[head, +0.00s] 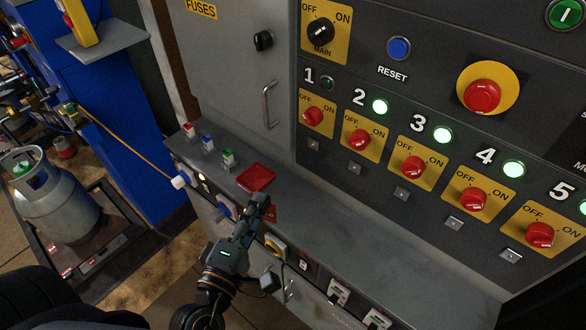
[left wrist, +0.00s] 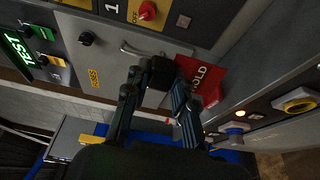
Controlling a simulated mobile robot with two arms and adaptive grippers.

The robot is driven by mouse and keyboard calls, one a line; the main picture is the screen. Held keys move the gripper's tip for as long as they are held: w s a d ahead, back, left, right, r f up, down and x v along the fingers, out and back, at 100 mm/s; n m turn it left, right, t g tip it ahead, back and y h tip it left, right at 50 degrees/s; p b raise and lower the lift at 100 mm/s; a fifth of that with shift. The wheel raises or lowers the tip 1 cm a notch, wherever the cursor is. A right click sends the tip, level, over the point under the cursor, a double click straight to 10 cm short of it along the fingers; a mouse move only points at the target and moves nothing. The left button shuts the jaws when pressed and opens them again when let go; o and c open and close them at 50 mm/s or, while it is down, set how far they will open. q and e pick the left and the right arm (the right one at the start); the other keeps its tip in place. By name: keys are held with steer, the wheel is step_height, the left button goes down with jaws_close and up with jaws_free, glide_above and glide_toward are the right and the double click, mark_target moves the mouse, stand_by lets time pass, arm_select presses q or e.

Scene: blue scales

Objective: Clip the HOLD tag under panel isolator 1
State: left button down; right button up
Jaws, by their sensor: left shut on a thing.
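Panel isolator 1 (head: 312,117) is a red knob on a yellow OFF/ON plate, leftmost in the row. Its lamp is dark. A small metal square (head: 313,145) sits on the panel below it; the square also shows in the left wrist view (left wrist: 183,20). My left gripper (head: 262,203) is over the grey ledge, below and left of isolator 1. It is shut on the HOLD tag (left wrist: 203,76), whose red face shows beside the fingers in the left wrist view. In the head view the tag is mostly hidden. My right gripper is not in view.
A shallow red tray (head: 256,178) sits on the ledge (head: 340,240) just beyond the gripper. A cabinet door handle (head: 269,105) juts out at the left of isolator 1. Small coloured blocks (head: 208,143) stand on the ledge's left. The ledge's right part is clear.

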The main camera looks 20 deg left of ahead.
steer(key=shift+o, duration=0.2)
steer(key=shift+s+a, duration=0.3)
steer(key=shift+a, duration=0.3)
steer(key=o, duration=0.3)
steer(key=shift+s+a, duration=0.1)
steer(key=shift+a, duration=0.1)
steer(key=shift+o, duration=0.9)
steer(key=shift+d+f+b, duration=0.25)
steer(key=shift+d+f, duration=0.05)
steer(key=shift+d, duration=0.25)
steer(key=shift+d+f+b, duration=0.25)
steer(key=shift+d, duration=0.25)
arm_select(q)
steer(key=w+f+n+h, duration=0.2)
steer(key=w+n+h, duration=0.1)
steer(key=w+n, duration=0.4)
steer(key=w+f+n+g+h, duration=0.1)
steer(key=w+f+n+h, duration=0.2)
steer(key=w+n, duration=0.4)
steer(key=shift+w+f+b, duration=0.15)
steer(key=shift+w+b, duration=0.25)
steer(key=shift+w, duration=0.7)
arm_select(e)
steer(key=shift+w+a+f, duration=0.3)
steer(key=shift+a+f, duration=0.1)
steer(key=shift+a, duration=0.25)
